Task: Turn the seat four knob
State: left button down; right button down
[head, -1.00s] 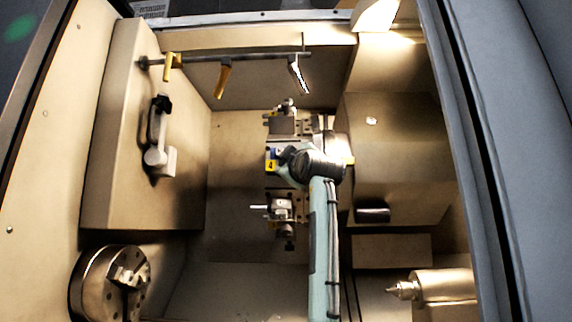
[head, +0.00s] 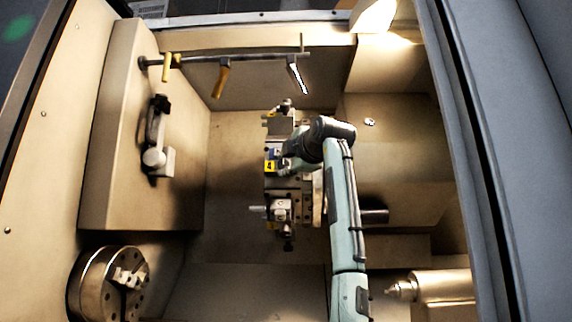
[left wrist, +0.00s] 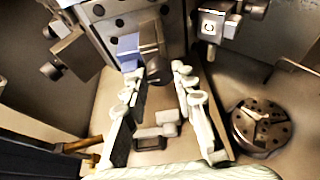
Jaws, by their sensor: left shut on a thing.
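The tool turret (head: 284,125) stands in the middle of the machine. Its seat four has a yellow plate marked 4 (head: 270,167). My left gripper (head: 287,160) is at that seat, just right of the plate, and my own wrist and arm cover part of the turret there. In the left wrist view my left gripper (left wrist: 165,72) has its two fingers on either side of a dark grey knob (left wrist: 152,66), shut on it. The knob's marking and exact angle cannot be made out. My right gripper is in neither view.
A chuck (head: 95,285) is at lower left and a pointed tailstock centre (head: 400,290) at lower right. A lever (head: 158,140) stands on the left housing. Another tool holder (head: 282,210) sits just below seat four.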

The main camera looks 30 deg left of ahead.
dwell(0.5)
pick_arm(q)
jog(key=c, duration=1.2)
grip_release()
jog(key=v, duration=1.2)
